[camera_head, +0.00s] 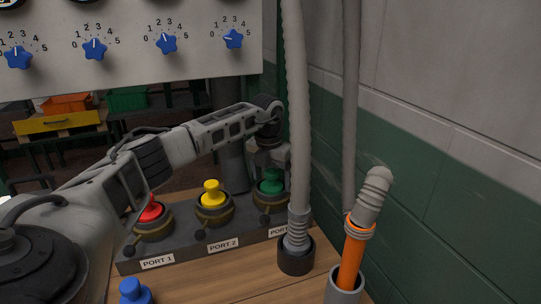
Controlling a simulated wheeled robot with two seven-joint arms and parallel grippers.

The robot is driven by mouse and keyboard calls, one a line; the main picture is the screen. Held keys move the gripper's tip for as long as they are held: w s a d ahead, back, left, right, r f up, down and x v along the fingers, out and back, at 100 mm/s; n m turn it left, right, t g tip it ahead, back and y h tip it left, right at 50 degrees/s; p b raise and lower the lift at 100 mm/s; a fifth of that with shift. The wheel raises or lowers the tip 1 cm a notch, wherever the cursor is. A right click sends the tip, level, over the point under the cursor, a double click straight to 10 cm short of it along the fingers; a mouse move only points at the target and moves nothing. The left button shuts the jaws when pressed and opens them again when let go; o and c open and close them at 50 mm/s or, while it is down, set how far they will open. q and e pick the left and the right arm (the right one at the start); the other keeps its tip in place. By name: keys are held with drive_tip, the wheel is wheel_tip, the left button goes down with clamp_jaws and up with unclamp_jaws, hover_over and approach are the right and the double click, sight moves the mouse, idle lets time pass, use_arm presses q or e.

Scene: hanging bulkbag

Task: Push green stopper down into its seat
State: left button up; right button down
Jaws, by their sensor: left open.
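The green stopper (271,183) sits upright in the rightmost port of the dark port block (190,250); I cannot tell how deep it sits. My left arm reaches across from the left, and its left gripper (271,162) points down just above the green stopper. The jaws are open, with nothing visibly held; whether they touch the stopper is unclear. The grey hose in front hides part of the gripper and the right side of this port. My right gripper is not in view.
A yellow stopper (211,192) and a red stopper (151,211) stand in the other ports. A blue stopper (135,292) is at the front edge. A grey hose (299,120) and an orange-handled nozzle (354,258) stand close on the right, before the wall (430,210). A dial panel (130,70) hangs above.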

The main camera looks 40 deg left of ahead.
use_arm(q)
wheel_tip(320, 180, up, 16)
drive_tip(key=s, duration=0.1)
drive_tip(key=shift+s+d+f+b, duration=0.15)
drive_tip(key=shift+s+b, duration=0.25)
drive_tip(key=shift+b, duration=0.05)
